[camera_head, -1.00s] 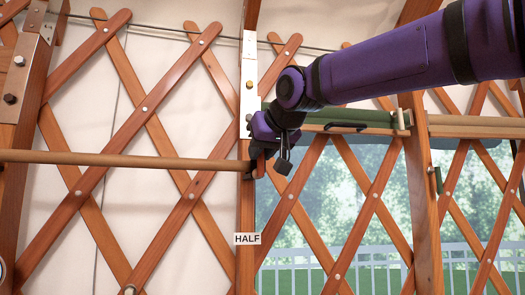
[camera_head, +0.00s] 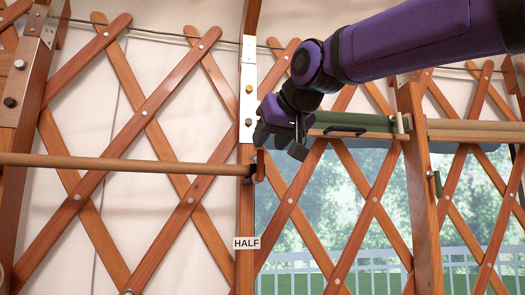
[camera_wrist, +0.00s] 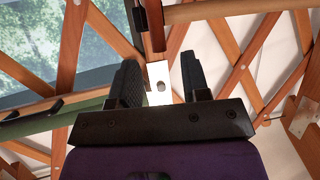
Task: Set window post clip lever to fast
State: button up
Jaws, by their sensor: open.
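The window post (camera_head: 246,205) is an upright wooden post with a white plate at its upper part. On it, below my gripper, sits a small dark clip (camera_head: 252,173) with a short orange-red lever (camera_head: 260,165) standing roughly upright. A label reading HALF (camera_head: 247,243) is lower on the post; no label reading fast can be made out. My gripper (camera_head: 279,137) is open and empty, just above and right of the lever, seemingly apart from it. In the wrist view, my two dark fingers (camera_wrist: 160,82) are spread in front of the post's pale plate (camera_wrist: 158,76).
A wooden rod (camera_head: 120,161) runs leftward from the clip. A rolled green blind (camera_head: 365,121) with a dark handle hangs right of the post, above the window (camera_head: 340,215). Crossed lattice slats (camera_head: 160,110) surround the post.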

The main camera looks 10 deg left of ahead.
jog(key=v, duration=0.5)
dwell(0.5)
jog(key=s+d+f+m+g+h, duration=0.1)
jog(key=s+d+f+m+h, duration=0.15)
jog(key=d+f, duration=0.75)
jog(key=s+d+f+m+g+h, duration=0.1)
jog(key=s+d+f+m+h, duration=0.2)
jog(key=d+f, duration=0.75)
jog(key=s+d+f+g, duration=0.1)
jog(key=s+d+f, duration=0.4)
jog(key=s+f, duration=0.2)
jog(key=s+d+f+m+g+h, duration=0.1)
jog(key=s+d+f+g, duration=0.1)
jog(key=s+d+f, duration=0.4)
notch_tip(320, 180, down, 4)
jog(key=shift+s+d+f+g, duration=0.15)
jog(key=shift+s+g, duration=0.15)
jog(key=shift+s, duration=0.05)
jog(key=shift+h, duration=0.25)
